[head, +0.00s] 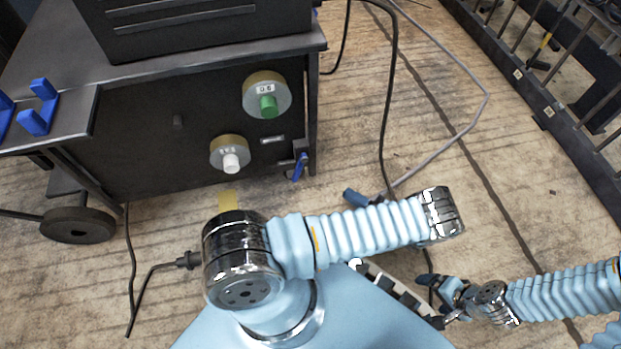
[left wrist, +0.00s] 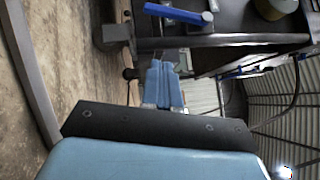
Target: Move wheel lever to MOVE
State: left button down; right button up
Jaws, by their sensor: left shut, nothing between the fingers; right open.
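A dark cart (head: 200,100) stands at the upper left of the head view. A small blue lever (head: 300,166) hangs at the lower right corner of its front, tilted. In the left wrist view, a blue handle (left wrist: 180,14) shows at the top by the dark cart body. My left gripper (head: 355,197) is shut and empty, to the right of and below the lever in the head view, apart from it. Its blue fingers show together in the left wrist view (left wrist: 164,85). My right gripper (head: 431,300) is open and empty at the lower right. Any lever marking is unreadable.
A green knob (head: 268,106) and a white knob (head: 231,162) sit on the cart front. Blue brackets (head: 39,107) are at its left, above a caster wheel (head: 77,225). Cables (head: 388,100) cross the floor. A dark railing (head: 548,95) runs at right.

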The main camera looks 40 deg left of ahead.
aim_at(299, 168)
pick_arm(q)
jog(key=s+x, duration=0.3)
jog(key=x, duration=0.9)
jog(key=shift+a+r, duration=0.2)
jog(key=shift+r, duration=0.05)
